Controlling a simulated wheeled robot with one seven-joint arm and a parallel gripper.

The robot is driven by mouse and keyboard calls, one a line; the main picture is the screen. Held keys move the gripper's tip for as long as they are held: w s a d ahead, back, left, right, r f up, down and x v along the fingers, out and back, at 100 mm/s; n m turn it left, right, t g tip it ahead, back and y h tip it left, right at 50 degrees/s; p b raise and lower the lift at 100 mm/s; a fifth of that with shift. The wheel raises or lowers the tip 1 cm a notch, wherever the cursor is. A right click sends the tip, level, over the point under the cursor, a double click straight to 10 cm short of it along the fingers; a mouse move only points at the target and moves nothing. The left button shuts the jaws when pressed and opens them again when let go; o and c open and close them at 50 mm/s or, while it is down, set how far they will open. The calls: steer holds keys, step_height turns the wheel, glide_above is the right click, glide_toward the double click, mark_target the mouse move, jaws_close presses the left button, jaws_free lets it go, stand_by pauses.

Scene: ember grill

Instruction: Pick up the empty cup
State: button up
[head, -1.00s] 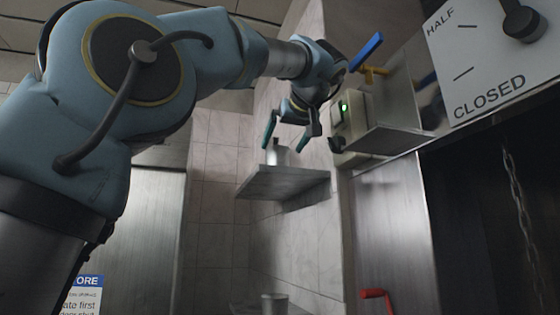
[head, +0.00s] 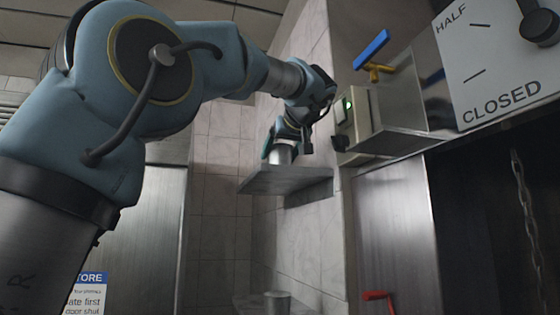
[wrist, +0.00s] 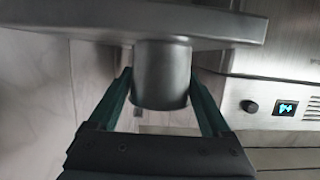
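A grey metal cup (head: 280,157) stands on the upper wall shelf (head: 285,181) in the head view. In the wrist view the same cup (wrist: 161,78) is upside down in the picture, its base against the shelf (wrist: 60,20). My gripper (head: 287,148) is at this cup. In the wrist view its two dark green fingers (wrist: 162,98) stand open on either side of the cup, with a small gap at the right. The insides of both cups are hidden.
A control box with a green light (head: 347,105) is on the wall right of my gripper. A metal housing (head: 395,115) with a blue-and-yellow handle (head: 372,50) juts out there. A red handle (head: 378,296) and a hanging chain (head: 524,210) are lower right.

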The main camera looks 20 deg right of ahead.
steer(key=c, duration=0.9)
steer(key=shift+o, duration=0.2)
steer(key=shift+r, duration=0.1)
